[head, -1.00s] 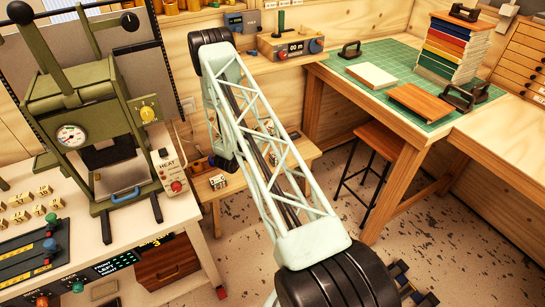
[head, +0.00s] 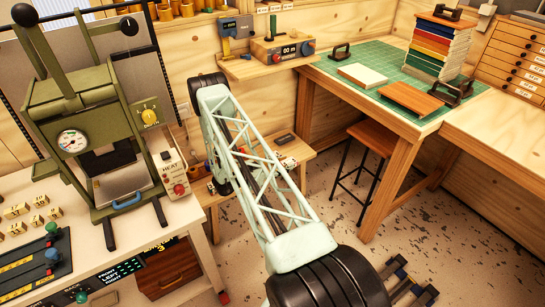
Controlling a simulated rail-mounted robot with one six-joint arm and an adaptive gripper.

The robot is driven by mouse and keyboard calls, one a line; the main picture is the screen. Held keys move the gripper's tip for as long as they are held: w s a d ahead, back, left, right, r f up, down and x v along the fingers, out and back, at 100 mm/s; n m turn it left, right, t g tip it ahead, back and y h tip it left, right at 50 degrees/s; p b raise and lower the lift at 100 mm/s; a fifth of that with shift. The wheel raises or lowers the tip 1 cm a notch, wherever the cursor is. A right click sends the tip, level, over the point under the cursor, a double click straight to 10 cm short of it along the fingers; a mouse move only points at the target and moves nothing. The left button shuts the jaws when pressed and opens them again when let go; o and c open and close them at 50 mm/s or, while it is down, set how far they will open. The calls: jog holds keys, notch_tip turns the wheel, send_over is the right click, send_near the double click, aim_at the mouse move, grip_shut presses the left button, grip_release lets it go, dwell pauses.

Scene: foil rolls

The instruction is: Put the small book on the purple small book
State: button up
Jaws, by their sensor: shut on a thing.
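My pale green lattice arm crosses the middle of the head view, and its far joint is over the low bench. My gripper cannot be made out; the arm hides that area. No small book or purple small book can be told for certain. A stack of coloured books (head: 440,48) stands on the green cutting mat (head: 388,68) at the back right, with a board and dark handle on top. A pale book or block of pages (head: 362,76) and a brown board (head: 412,99) lie flat on the mat in front of it.
A green press (head: 85,130) stands on the left white bench. A low wooden bench (head: 305,150) behind my arm holds small items. A wooden stool (head: 372,136) stands under the right table. A control box (head: 285,48) sits on a wall shelf. Speckled floor is open at the right.

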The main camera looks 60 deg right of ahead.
jog(key=w+d+b, duration=0.1)
jog(key=w+d, duration=0.2)
jog(key=w, duration=0.1)
jog(key=w+d+f+b, duration=0.1)
jog(key=w+d, duration=0.2)
jog(key=w, duration=0.1)
jog(key=w+d+b, duration=0.1)
jog(key=w+d, duration=0.2)
jog(key=w, duration=0.1)
jog(key=shift+w+d+f, duration=0.1)
jog(key=shift+w+f, duration=0.1)
dwell(0.4)
jog(key=shift+w+d, duration=0.1)
jog(key=shift+w, duration=0.05)
jog(key=shift+f+b, duration=0.6)
jog(key=shift+f, duration=1.2)
jog(key=shift+f, duration=0.15)
jog(key=o, duration=0.9)
jog(key=shift+r, duration=0.2)
jog(key=p+v, duration=0.1)
jog(key=v, duration=1.1)
jog(key=shift+p, duration=0.35)
